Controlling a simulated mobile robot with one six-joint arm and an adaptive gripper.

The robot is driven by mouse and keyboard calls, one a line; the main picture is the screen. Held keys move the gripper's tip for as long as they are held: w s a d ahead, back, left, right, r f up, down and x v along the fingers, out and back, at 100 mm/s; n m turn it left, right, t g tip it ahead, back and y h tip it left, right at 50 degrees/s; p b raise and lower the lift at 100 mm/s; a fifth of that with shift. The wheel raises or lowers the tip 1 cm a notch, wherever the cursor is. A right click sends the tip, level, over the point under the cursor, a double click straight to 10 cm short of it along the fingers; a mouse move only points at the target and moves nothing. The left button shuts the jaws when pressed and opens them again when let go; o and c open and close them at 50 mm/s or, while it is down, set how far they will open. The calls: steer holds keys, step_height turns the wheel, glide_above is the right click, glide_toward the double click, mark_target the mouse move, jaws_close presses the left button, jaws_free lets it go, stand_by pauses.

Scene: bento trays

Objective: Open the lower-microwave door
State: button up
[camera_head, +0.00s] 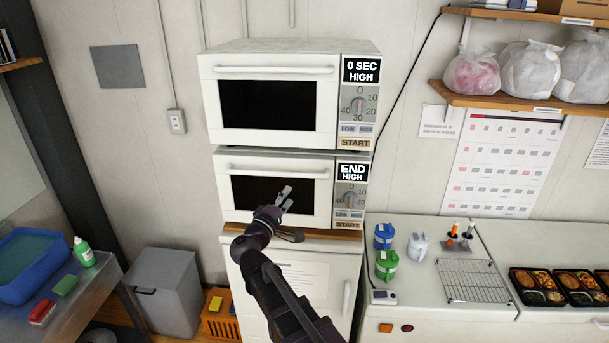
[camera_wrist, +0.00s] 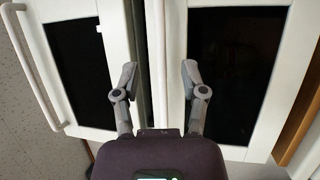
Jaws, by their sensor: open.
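The lower microwave (camera_head: 222,187) is white with a dark window, and its door looks closed. Its horizontal white handle (camera_head: 278,172) runs along the top of the door. Its display reads "END HIGH". My gripper (camera_head: 285,196) is open and empty in front of the door, slightly below the handle in the head view. In the wrist view, which is turned sideways, my gripper's fingers (camera_wrist: 156,74) lie either side of the lower handle (camera_wrist: 156,60). I cannot tell how far they are from it. The lower window (camera_wrist: 235,70) is on the right there.
The upper microwave (camera_head: 270,138) sits directly above with its door closed; its handle (camera_wrist: 28,65) is at the wrist view's left. A white cabinet (camera_head: 335,270) supports both. The counter at right holds jars (camera_head: 385,236), a wire rack (camera_head: 472,280) and bento trays (camera_head: 540,288).

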mark_target(305, 175)
steer(key=p+x, duration=0.1)
steer(key=x, duration=0.9)
steer(key=shift+w+d+p, duration=0.1)
steer(key=shift+w+p, duration=0.15)
steer(key=shift+p, duration=0.05)
jaws_close()
